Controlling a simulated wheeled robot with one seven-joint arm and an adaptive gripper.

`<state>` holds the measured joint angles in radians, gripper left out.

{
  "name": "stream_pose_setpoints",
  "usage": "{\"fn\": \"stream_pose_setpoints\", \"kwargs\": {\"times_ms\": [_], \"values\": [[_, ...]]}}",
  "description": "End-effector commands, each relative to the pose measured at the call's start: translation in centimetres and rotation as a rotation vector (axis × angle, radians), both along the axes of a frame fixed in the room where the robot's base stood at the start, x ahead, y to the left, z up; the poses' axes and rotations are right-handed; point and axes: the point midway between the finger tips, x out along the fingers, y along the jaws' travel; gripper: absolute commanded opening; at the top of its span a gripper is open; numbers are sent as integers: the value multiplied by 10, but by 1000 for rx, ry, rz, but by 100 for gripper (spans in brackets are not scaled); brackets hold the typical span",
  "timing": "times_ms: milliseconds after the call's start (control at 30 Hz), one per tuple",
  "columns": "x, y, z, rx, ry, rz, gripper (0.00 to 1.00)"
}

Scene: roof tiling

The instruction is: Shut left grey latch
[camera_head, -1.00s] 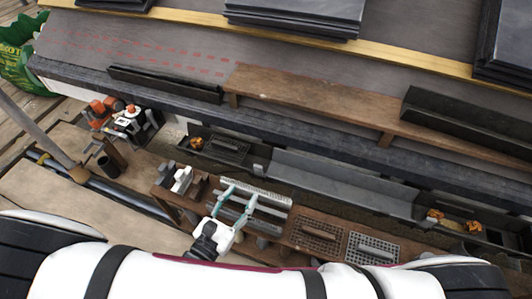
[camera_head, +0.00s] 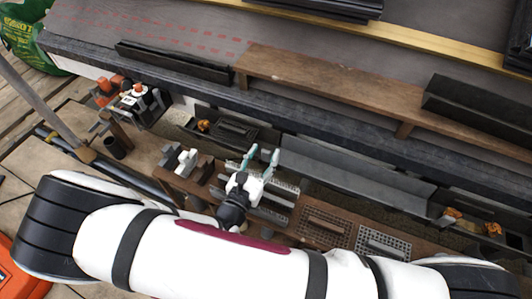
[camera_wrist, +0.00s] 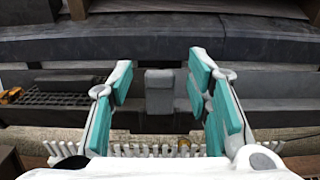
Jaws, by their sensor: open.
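The left grey latch (camera_wrist: 159,97) is a small block-like piece at the gutter channel, seen between my fingers in the wrist view. In the head view the latch (camera_head: 269,138) is small, just beyond my fingertips at the left end of the grey gutter (camera_head: 340,172). I cannot tell how far it is turned. My gripper (camera_head: 262,154) has teal finger pads and points at the gutter. In the wrist view my gripper (camera_wrist: 160,77) is open and empty, its fingers on either side of the latch with no clear contact.
A wooden bench with slotted racks and grates (camera_head: 383,243) lies below my gripper. A dark roof edge (camera_head: 330,135) runs beyond the gutter. Dry leaves (camera_head: 453,213) lie in the gutter's right part. An orange and white tool (camera_head: 133,98) stands at left.

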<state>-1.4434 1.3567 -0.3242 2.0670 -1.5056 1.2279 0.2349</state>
Motion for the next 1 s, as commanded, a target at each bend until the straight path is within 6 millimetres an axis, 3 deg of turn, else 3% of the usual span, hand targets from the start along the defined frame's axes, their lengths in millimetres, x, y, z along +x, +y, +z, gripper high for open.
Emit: {"fn": "stream_pose_setpoints", "kwargs": {"times_ms": [200,533,733,1000], "values": [[18,-6,0,1,0,0,45],[20,-7,0,1,0,0,45],[20,-7,0,1,0,0,0],[21,-7,1,4,9,-1,0]]}}
